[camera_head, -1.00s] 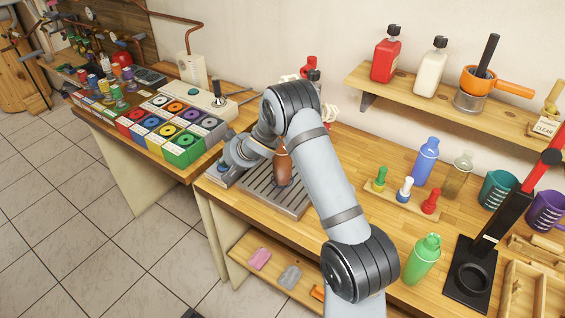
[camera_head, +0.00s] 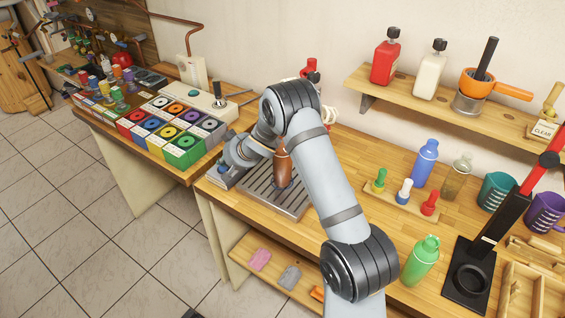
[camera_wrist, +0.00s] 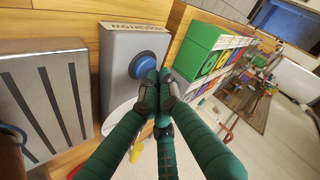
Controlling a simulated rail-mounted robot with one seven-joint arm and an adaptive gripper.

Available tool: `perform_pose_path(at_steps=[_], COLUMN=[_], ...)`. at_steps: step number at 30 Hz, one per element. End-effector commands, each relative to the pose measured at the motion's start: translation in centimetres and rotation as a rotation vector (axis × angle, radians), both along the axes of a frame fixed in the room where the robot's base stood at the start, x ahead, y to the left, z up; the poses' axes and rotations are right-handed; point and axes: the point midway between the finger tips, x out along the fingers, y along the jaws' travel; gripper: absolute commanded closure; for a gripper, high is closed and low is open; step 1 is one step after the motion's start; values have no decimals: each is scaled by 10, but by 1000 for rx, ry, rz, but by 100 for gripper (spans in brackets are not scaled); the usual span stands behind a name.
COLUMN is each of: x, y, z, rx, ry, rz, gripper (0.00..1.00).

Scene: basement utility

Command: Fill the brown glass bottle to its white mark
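The brown glass bottle (camera_head: 283,170) stands upright on a grey slotted drip tray (camera_head: 262,197), partly covered by my arm. Its white mark and liquid level cannot be seen. The tray also shows at the left of the wrist view (camera_wrist: 22,98). Beside it is a grey box with a round blue button (camera_wrist: 150,66) and a label on its edge. My gripper (camera_wrist: 157,90) has green fingers with dark tips drawn together and nothing visible between them. The tips overlap the button's lower right edge in the wrist view; I cannot tell whether they touch it.
Boxes with coloured discs (camera_head: 170,126) stand on the left bench, close to the button box. Right of my arm are a stand of coloured stoppers (camera_head: 402,198), a blue bottle (camera_head: 425,163) and a green bottle (camera_head: 420,260). A wall shelf (camera_head: 440,97) holds more bottles.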

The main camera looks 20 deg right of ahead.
Motion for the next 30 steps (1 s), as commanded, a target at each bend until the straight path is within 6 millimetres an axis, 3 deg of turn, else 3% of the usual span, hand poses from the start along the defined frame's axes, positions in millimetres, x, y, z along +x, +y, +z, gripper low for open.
perform_pose_path(at_steps=[3, 17, 30], x=[0, 1, 0], y=[0, 0, 0], z=[9, 12, 55], rx=[0, 0, 0], ry=[0, -1, -1], rz=[0, 1, 0], gripper=[100, 100, 100])
